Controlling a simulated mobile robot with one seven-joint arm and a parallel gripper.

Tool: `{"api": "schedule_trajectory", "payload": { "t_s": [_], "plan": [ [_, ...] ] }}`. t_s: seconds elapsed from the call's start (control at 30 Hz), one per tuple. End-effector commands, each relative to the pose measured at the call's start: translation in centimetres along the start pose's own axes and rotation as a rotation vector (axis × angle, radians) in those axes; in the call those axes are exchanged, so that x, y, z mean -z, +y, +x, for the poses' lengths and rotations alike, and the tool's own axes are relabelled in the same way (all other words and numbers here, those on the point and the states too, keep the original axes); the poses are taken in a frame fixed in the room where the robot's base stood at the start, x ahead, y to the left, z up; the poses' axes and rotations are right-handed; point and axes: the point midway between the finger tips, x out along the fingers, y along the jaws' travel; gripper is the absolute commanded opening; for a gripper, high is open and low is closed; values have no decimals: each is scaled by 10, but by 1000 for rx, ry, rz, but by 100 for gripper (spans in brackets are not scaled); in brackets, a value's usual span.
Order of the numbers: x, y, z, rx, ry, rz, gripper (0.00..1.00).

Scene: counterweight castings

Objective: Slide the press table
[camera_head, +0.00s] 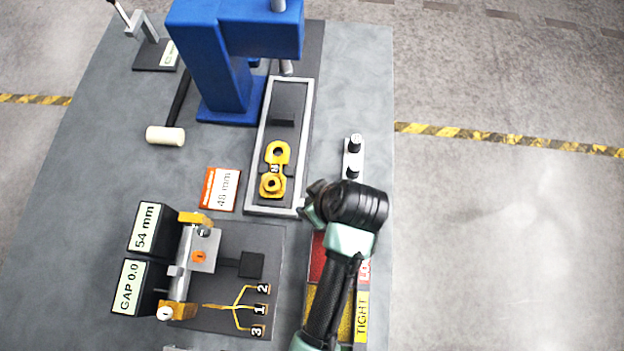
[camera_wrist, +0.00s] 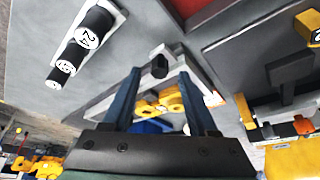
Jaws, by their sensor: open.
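The blue press (camera_head: 212,62) stands at the back of the bench. In front of it, a long pale-framed slide bed (camera_head: 308,110) holds a dark table surface with a dark block (camera_head: 283,118) on it. A yellow casting (camera_head: 276,152) lies near the bed's front end. My gripper (camera_head: 314,198) is by the bed's front right corner, partly hidden by my wrist. In the wrist view my gripper (camera_wrist: 160,74) is open. A dark knob (camera_wrist: 160,66) at the pale frame's end shows between the fingertips; I cannot tell whether they touch it. Yellow casting parts show beyond.
A rack of black cylinders (camera_head: 354,146) stands right of the bed. The gauge fixture (camera_head: 200,255) with "54 mm" and "GAP 0.0" displays is at front left. A "48 mm" sign (camera_head: 221,189) and mallet (camera_head: 165,135) lie left. Red and yellow "TIGHT" areas (camera_head: 361,316) sit beneath my arm.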

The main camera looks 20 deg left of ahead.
Motion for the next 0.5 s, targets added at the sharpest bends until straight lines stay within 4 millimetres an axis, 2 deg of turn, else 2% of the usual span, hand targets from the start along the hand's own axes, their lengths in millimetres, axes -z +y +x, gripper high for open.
{"api": "schedule_trajectory", "payload": {
  "t_s": [0.2, 0.47, 0.5],
  "plan": [
    [0, 0, 15, -1, 0, 0, 59],
    [0, 1, 16, -2, 1, 0, 59],
    [0, 1, 16, -2, 1, 0, 55]
  ]
}}
